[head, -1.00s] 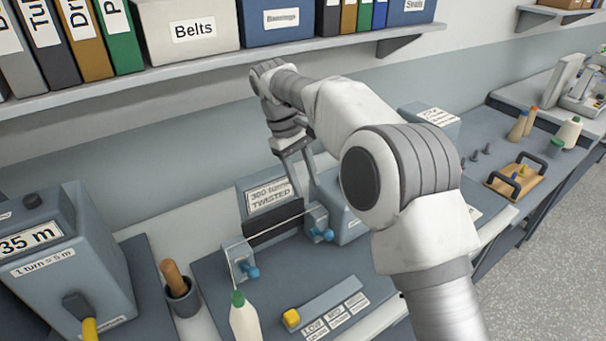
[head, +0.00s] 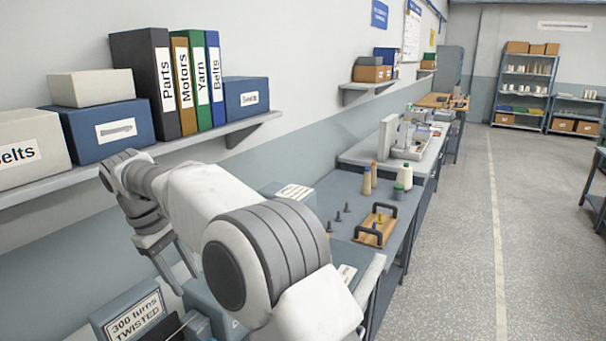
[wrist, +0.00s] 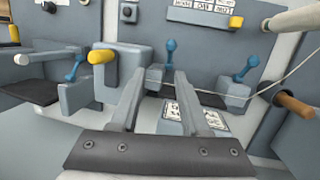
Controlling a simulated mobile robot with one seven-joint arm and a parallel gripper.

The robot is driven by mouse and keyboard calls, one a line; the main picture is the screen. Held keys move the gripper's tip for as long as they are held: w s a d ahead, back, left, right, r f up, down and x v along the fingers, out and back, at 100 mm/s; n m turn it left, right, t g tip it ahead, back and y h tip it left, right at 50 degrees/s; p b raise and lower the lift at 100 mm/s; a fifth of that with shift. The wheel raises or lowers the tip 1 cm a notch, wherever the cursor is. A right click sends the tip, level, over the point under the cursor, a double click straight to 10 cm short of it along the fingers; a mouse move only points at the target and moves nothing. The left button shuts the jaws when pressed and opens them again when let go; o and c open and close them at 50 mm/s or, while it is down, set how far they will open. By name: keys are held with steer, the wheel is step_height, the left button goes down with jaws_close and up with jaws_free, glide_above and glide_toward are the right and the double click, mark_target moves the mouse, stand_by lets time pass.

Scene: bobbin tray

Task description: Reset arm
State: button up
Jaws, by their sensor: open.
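My gripper (head: 180,280) hangs at the end of my bent arm, in front of the wall shelf and above the bench machine labelled "300 turns TWISTED" (head: 133,316). In the wrist view the two fingers of my gripper (wrist: 157,82) stand apart with nothing between them. Beyond them are clamps with blue handles (wrist: 170,52) (wrist: 247,66), a yellow knob (wrist: 102,57) and a pale thread (wrist: 285,82). The wooden tray (head: 368,239) with two black handles stands on the bench to the right, well apart from my gripper.
The wall shelf (head: 180,143) with binders and boxes runs close behind my arm. Cones of yarn (head: 406,177) and dark pegs (head: 338,216) stand near the tray. A white machine (head: 400,140) is farther along the bench. The floor (head: 450,260) at right is clear.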

steer(key=s+d+r+m+t+y, duration=0.15)
steer(key=d+r, duration=0.25)
steer(key=d, duration=0.4)
steer(key=s+d+r+m, duration=0.1)
steer(key=d+r+m, duration=0.15)
steer(key=d, duration=0.55)
steer(key=s+d+r+m+y, duration=0.1)
steer(key=d+r+m, duration=0.1)
steer(key=d+r, duration=0.45)
steer(key=s+d+f+m+t, duration=0.1)
steer(key=s+d+f+m, duration=0.2)
steer(key=s+d, duration=0.5)
steer(key=s+d+f+m+t, duration=0.2)
steer(key=s+d+f, duration=0.3)
steer(key=s+d, duration=0.3)
steer(key=shift+s+d+m, duration=0.2)
steer(key=shift+d+m, duration=0.25)
steer(key=shift+m, duration=0.45)
